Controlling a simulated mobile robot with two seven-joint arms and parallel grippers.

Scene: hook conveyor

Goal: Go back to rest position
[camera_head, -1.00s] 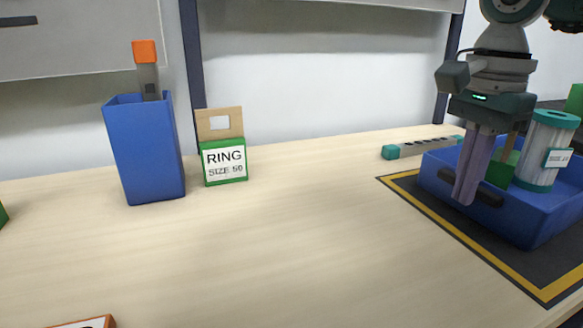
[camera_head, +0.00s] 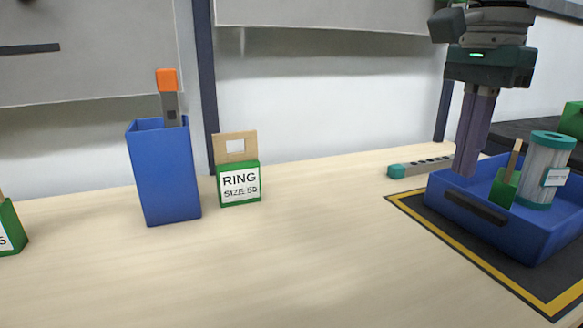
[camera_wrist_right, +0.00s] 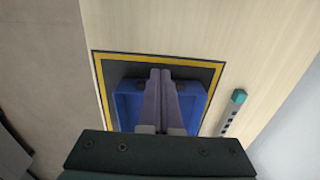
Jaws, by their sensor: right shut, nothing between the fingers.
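My right gripper (camera_head: 467,174) is shut and empty. In the head view its fingers point down at the back left edge of the blue bin (camera_head: 478,218). In the right wrist view the shut fingers (camera_wrist_right: 160,74) point over the blue bin (camera_wrist_right: 130,102), and the gripper body hides much of its inside. The bin stands on a dark mat with a yellow border (camera_head: 437,234). It holds a clear cylinder with teal ends (camera_head: 545,170) and a green block with a tan piece (camera_head: 506,186). My left gripper is not in view.
A teal-ended grey bar (camera_head: 420,168) lies behind the bin. A tall blue container (camera_head: 167,178) with an orange-topped tool (camera_head: 167,82) and a green box labelled RING SIZE 50 (camera_head: 240,185) stand on the left. Another green box (camera_head: 10,228) is at the left edge. The table middle is clear.

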